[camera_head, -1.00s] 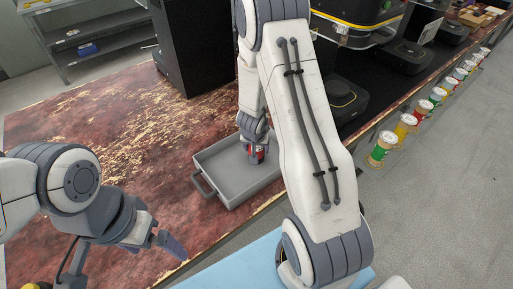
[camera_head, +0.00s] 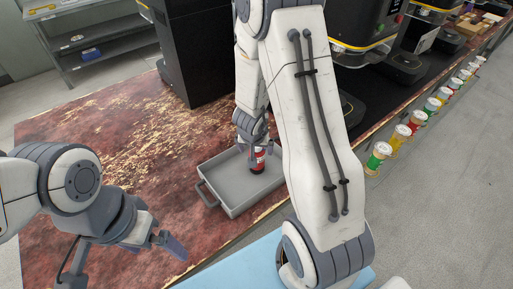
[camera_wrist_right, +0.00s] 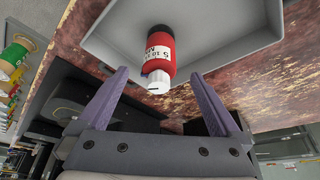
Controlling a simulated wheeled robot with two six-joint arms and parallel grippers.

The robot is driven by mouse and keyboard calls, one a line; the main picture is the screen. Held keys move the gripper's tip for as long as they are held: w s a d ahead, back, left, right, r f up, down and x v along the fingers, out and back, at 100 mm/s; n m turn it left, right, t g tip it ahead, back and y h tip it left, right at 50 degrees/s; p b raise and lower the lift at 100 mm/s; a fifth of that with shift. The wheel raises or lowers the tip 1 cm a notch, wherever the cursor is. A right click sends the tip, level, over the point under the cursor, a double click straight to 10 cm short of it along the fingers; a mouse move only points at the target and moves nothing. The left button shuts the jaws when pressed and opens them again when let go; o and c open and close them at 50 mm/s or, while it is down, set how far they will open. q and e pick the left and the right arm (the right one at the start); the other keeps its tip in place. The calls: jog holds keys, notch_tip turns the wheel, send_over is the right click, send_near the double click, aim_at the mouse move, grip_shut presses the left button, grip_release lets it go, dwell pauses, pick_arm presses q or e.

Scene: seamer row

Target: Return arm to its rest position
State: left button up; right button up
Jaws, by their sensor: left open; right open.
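My right gripper (camera_wrist_right: 165,100) is open, with its two purple fingers apart and nothing between them. In the head view the right gripper (camera_head: 254,145) is just above the grey tray (camera_head: 221,196). My left gripper (camera_head: 165,243) is open and empty at the lower left, over the table's near part.
The tray sits on a worn red-brown table (camera_head: 110,150). A black cabinet (camera_head: 195,50) stands behind it. Dark machines (camera_head: 370,35) line the back right. Several coloured cans (camera_head: 378,158) stand in a row along the right. A grey shelf (camera_head: 95,40) is at the upper left.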

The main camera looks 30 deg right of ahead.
aim_at(257, 153)
pick_arm(q)
jog(key=shift+r, duration=0.45)
pick_arm(e)
jog(key=shift+s+a+r, duration=0.2)
jog(key=shift+s+r, duration=0.05)
jog(key=shift+r, duration=0.4)
jog(key=b+x, duration=0.7)
jog(key=x, duration=0.5)
jog(key=shift+f, duration=0.35)
notch_tip(257, 153, up, 2)
jog(key=shift+w+r+p, duration=0.1)
jog(key=shift+p, duration=1.05)
pick_arm(q)
notch_tip(257, 153, down, 4)
jog(key=shift+f+p, duration=0.1)
jog(key=shift+p, duration=0.35)
pick_arm(e)
jog(key=shift+r, duration=0.4)
